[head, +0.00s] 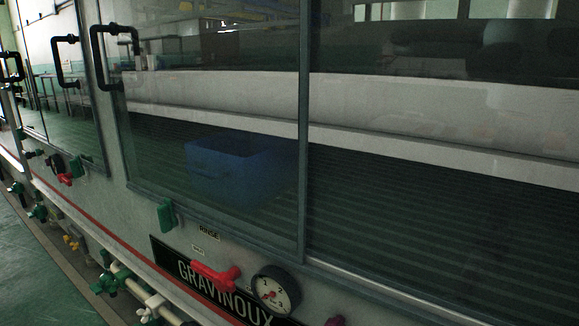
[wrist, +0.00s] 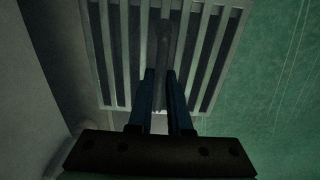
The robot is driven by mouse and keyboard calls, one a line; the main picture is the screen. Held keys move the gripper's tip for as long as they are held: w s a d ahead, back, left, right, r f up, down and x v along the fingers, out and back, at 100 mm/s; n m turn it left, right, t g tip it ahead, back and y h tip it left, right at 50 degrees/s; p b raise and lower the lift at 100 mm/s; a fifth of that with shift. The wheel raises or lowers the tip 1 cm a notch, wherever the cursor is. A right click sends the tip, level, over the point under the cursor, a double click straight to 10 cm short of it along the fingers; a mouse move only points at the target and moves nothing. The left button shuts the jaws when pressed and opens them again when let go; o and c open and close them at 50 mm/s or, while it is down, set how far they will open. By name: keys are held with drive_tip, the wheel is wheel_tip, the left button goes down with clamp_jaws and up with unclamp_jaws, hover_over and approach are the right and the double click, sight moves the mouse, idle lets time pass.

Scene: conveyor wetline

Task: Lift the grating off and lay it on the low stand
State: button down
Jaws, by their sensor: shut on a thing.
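The grating (wrist: 227,62) is a pale grey frame with parallel slats and dark gaps, in the upper middle of the wrist view. Its top edge runs out of the picture. My gripper (wrist: 160,74) reaches over it from below in that view, with its two blue fingers shut on a middle slat of the grating. Whether the grating rests in place or hangs clear of the floor cannot be told. The low stand is not seen in either view. The head view shows neither my gripper nor the grating.
In the head view a long glass-fronted machine (head: 222,225) fills most of the picture, with a blue crate (head: 215,178) behind the glass. Valves and a pressure gauge (head: 275,291) stick out along its front. Green floor (wrist: 280,85) lies right of the grating.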

drive_tip(key=shift+r, duration=0.15)
drive_tip(key=shift+r+p, duration=3.05)
drive_tip(key=shift+p, duration=0.85)
drive_tip(key=s+a+p, duration=0.2)
drive_tip(key=s+p, duration=0.4)
drive_tip(key=s, duration=0.3)
drive_tip(key=shift+s+a, duration=0.25)
drive_tip(key=shift+a, duration=0.15)
